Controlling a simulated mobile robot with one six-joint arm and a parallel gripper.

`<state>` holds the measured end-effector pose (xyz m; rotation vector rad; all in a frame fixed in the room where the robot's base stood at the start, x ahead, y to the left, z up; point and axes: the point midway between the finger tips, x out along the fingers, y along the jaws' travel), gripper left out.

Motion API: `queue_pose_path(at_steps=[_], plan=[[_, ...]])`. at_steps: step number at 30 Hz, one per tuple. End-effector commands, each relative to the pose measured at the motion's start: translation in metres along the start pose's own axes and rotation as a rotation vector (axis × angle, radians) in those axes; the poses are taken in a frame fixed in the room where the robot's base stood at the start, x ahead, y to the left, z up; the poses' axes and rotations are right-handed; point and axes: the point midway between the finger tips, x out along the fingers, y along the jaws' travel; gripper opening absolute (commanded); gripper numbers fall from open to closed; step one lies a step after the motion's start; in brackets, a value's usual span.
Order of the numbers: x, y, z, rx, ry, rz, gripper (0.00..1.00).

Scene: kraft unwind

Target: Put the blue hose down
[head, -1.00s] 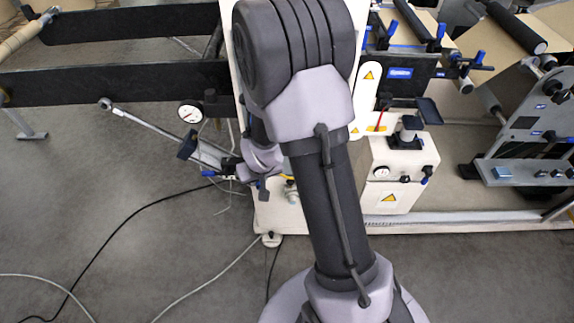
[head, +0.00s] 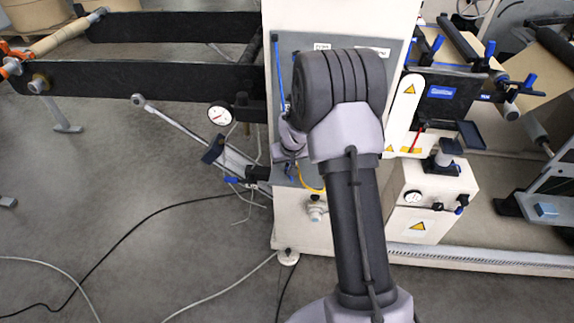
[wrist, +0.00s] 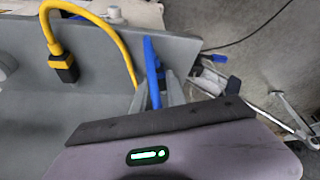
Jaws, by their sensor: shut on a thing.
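The blue hose (wrist: 151,68) stands between the two fingers of my gripper (wrist: 155,88) in the wrist view. The fingers are shut on it, and its upper end shows above them. Its lower part is hidden behind my gripper body. In the head view my arm covers most of the gripper, beside the grey panel (head: 300,45) of the white machine. A thin blue line (head: 276,80) runs down that panel's left edge; I cannot tell whether it is the held hose.
A yellow hose (wrist: 93,22) with a black connector (wrist: 65,68) is left of the blue hose. A round gauge (head: 220,115) and a slanted metal rod (head: 170,122) are left of the machine. Cables (head: 100,240) lie on the grey floor.

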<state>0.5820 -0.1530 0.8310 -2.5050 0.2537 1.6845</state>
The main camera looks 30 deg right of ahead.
Motion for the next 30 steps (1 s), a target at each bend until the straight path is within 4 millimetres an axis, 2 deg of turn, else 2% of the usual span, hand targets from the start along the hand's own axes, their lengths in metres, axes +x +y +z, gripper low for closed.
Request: queue_pose_path(at_steps=[1,2,5,13,16,24,27,30], plan=[[0.003,0.0,0.001,0.0,0.0,0.0,0.0],[0.003,0.0,0.001,0.0,0.0,0.0,0.21],[0.002,0.0,0.001,0.0,0.0,0.0,0.39],[0.001,0.0,0.001,0.0,0.0,0.0,0.39],[-0.009,0.0,-0.002,0.0,0.001,0.0,0.39],[-0.085,0.0,-0.003,0.0,0.002,0.0,0.39],[-0.106,0.0,-0.003,0.0,0.002,0.0,0.39],[-0.118,0.0,-0.001,0.0,0.0,0.0,0.39]])
